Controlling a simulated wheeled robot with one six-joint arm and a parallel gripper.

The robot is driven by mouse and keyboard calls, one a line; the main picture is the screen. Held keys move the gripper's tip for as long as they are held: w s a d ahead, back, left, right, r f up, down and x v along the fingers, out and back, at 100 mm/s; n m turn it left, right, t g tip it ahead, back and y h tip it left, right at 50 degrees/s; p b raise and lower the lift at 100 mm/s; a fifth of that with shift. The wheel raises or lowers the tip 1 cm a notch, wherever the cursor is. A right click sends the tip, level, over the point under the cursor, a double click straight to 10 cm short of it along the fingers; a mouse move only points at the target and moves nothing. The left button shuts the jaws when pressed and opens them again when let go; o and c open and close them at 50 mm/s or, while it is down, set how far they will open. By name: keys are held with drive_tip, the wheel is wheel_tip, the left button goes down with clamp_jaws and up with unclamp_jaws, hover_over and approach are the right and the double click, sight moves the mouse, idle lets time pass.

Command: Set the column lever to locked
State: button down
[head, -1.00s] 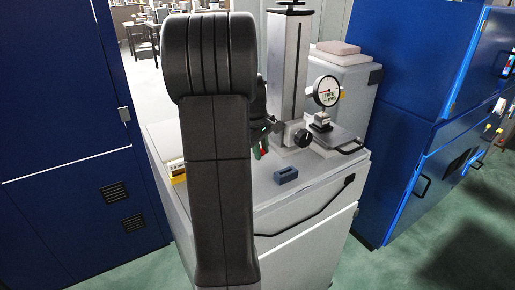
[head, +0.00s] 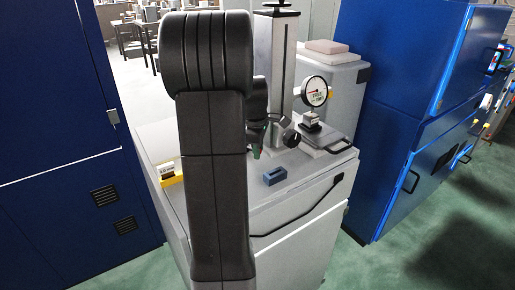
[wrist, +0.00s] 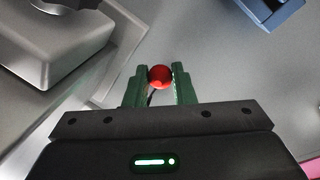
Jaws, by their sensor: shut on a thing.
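The column lever ends in a red ball knob (wrist: 160,77), which sits between the green fingertips of my gripper (wrist: 160,86) in the wrist view. The fingers are shut on the knob. A thin part of the lever shows below the knob; the rest is hidden. In the head view, my gripper (head: 254,146) is mostly hidden behind my arm, low beside the grey column (head: 275,85). A black round knob (head: 291,138) is at the column's foot. I cannot read the lever's locked or free marking.
A dial gauge (head: 314,92) stands above a small plate right of the column. A blue-grey slotted block (head: 274,173) lies on the bench top (head: 232,200) in front. A yellow-labelled item (head: 170,172) is at the left. Blue cabinets (head: 398,120) flank the bench.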

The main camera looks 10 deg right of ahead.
drive_tip(key=c, duration=1.2)
unclamp_jaws()
drive_tip(key=shift+r, duration=0.15)
wheel_tip(320, 180, up, 13)
drive_tip(key=s+a+b, duration=0.1)
drive_tip(key=s, duration=0.1)
drive_tip(key=shift+s+a+r, duration=0.15)
